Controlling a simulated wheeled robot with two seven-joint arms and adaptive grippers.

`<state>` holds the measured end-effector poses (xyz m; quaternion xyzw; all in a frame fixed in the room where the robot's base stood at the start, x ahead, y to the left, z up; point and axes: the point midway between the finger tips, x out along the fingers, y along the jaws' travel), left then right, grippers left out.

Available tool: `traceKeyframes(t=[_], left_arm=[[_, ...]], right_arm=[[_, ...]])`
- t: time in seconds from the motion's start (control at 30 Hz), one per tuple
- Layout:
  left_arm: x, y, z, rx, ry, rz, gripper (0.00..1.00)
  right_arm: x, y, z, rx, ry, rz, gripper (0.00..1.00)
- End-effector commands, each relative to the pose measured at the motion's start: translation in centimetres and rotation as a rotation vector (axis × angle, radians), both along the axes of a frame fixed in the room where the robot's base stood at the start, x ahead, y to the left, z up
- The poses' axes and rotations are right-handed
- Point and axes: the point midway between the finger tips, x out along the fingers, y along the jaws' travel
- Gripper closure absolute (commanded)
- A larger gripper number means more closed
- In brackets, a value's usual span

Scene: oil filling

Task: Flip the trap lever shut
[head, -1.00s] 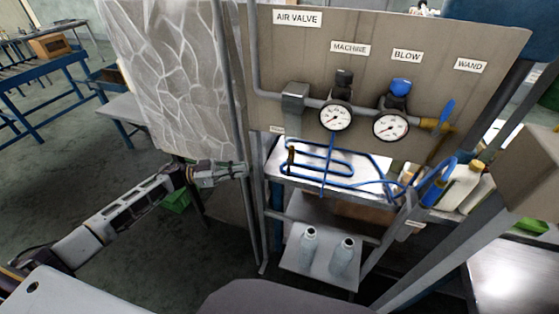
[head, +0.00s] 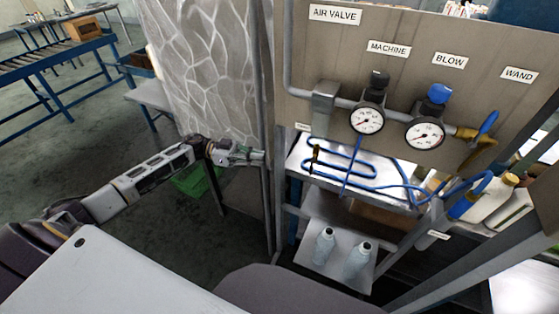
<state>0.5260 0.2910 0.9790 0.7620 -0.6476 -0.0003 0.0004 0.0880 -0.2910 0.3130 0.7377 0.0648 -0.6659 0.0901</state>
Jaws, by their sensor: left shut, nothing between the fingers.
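My left gripper (head: 259,156) is shut and empty. It points right, beside the grey upright post at the left edge of the air valve panel (head: 300,80). A grey box (head: 325,108) sits on the panel's pipe, with a small brass upright piece (head: 315,157) below it. I cannot tell for sure whether this brass piece is the trap lever. In the picture it stands to the right of my left gripper, apart from it. A small label (head: 302,127) near the box is too small to read. My right gripper is not in view.
Two gauges (head: 367,119) sit under the machine and blow valves. A blue wand handle (head: 488,122) is at the right. A blue coiled hose (head: 345,188) lies over the shelf, with two bottles (head: 324,246) below. A green crate (head: 190,179) is behind my left arm.

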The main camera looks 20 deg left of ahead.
Motion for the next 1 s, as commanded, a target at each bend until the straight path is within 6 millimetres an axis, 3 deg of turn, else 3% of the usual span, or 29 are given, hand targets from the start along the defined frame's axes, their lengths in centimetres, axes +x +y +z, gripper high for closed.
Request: traceKeyframes(t=[0.27,1.0], left_arm=[[0.3,-2.3,0.2,-0.003,-0.001,-0.001,1.00],[1.9,-11.3,0.2,-0.003,-0.001,0.000,1.00]], right_arm=[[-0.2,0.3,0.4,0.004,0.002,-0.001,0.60],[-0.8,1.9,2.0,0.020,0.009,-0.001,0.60]])
